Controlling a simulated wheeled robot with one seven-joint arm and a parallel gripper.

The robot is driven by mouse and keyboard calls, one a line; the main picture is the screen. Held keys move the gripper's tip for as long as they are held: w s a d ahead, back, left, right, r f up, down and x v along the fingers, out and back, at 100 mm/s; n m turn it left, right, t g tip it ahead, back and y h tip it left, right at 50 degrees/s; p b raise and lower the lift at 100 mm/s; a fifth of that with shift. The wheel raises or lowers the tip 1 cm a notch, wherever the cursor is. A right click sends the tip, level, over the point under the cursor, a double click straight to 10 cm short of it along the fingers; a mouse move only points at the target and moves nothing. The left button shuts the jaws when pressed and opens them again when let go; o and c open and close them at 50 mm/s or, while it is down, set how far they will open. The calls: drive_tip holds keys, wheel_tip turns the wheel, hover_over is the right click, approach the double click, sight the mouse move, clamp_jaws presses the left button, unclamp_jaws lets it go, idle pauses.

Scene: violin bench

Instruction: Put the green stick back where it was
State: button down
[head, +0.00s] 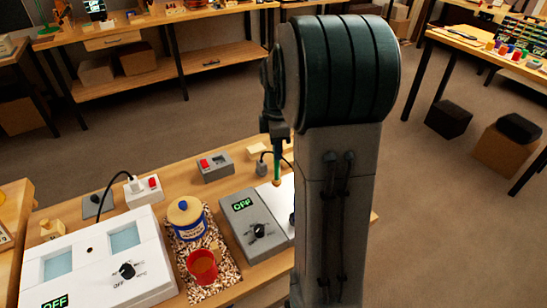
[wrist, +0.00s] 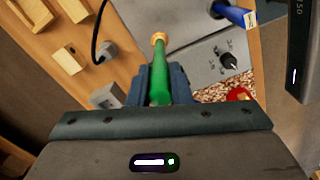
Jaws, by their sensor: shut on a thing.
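The green stick (wrist: 160,80) is held between the fingers of my gripper (wrist: 162,90) in the wrist view. Its tan tip (wrist: 158,39) points away from the gripper. In the head view my gripper (head: 278,150) is above the bench, and the green stick (head: 277,166) hangs from it nearly upright, tan end down. The tip is close to a white surface beside the grey device; I cannot tell whether it touches. My arm hides part of the bench to the right.
A grey device with a dial (head: 253,228), a blue-labelled jar (head: 188,219), a red cup (head: 202,267) on a speckled mat (head: 222,284) and a white two-well unit (head: 96,262) stand on the bench. A grey box with a red switch (head: 215,167) is behind.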

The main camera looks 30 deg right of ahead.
sight(274, 178)
drive_tip(key=shift+w+a+f, duration=0.1)
drive_tip(key=shift+w+f, duration=0.05)
drive_tip(key=shift+f, duration=0.6)
drive_tip(key=shift+w+a+f, duration=0.1)
drive_tip(key=shift+f, duration=0.7)
drive_tip(key=shift+w+a+f, duration=0.1)
drive_tip(key=shift+w+f, duration=0.05)
drive_tip(key=shift+f, duration=0.7)
drive_tip(key=shift+f, duration=0.15)
drive_tip(key=c, duration=1.3)
unclamp_jaws()
